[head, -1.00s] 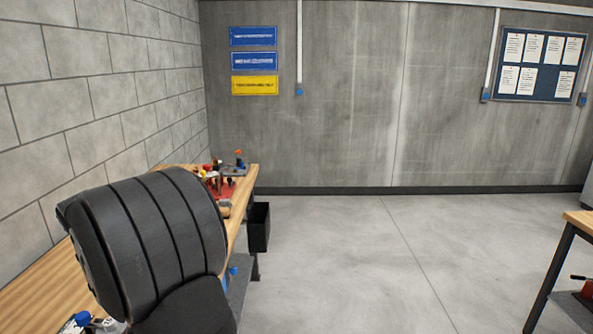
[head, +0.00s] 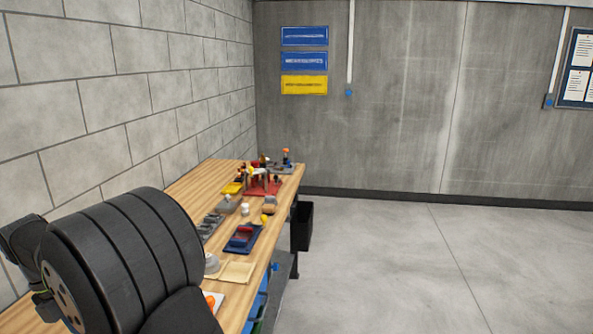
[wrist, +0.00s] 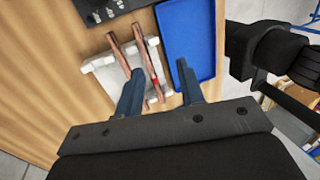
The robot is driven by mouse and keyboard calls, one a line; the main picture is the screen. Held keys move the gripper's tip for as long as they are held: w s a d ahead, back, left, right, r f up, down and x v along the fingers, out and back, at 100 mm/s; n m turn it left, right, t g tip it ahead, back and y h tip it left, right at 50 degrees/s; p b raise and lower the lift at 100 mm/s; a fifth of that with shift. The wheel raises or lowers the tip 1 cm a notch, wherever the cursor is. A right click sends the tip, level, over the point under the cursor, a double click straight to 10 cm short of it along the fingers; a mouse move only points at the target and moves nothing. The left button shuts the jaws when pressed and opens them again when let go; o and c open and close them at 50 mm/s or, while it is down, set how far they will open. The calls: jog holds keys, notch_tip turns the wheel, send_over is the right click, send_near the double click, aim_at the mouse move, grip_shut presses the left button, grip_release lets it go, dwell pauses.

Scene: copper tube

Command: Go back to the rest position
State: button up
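In the wrist view, my gripper (wrist: 160,70) is open, its two blue-grey fingers spread apart with nothing held between them. Beyond the fingers, two copper-coloured tubes (wrist: 120,53) lie side by side on a white block-like holder (wrist: 100,78) on the wooden bench. One of them has a red mark. A blue tray (wrist: 188,38) lies just to the right of the holder. The finger on the left overlaps the holder in the picture; the gap between them cannot be told exactly. In the head view the gripper is hidden.
The wooden bench (head: 190,192) runs along the left block wall, with several tools and a dark blue tray (head: 243,239) on it. A black bin (head: 303,226) hangs at its right side. A dark rack (wrist: 95,8) stands at the wrist view's top. The floor to the right is clear.

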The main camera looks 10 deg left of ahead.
jog(key=s+a+f, duration=0.2)
jog(key=s+a, duration=0.2)
jog(key=s, duration=0.1)
jog(key=shift+f, duration=0.3)
jog(key=shift+d, duration=0.1)
jog(key=o, duration=1.2)
jog(key=shift+w, duration=0.1)
jog(key=shift+o, duration=1.2)
jog(key=w+d+r+y, duration=0.1)
jog(key=w+d+r, duration=0.4)
jog(key=w, duration=0.4)
jog(key=shift+d+r+y, duration=0.2)
jog(key=shift+r+y, duration=0.1)
jog(key=shift+r, duration=0.1)
jog(key=w+d+r+y, duration=0.2)
jog(key=w+d+r, duration=0.4)
jog(key=w+d, duration=0.25)
notch_tip(320, 180, down, 10)
jog(key=shift+s+d+r, duration=0.2)
jog(key=shift+s, duration=0.05)
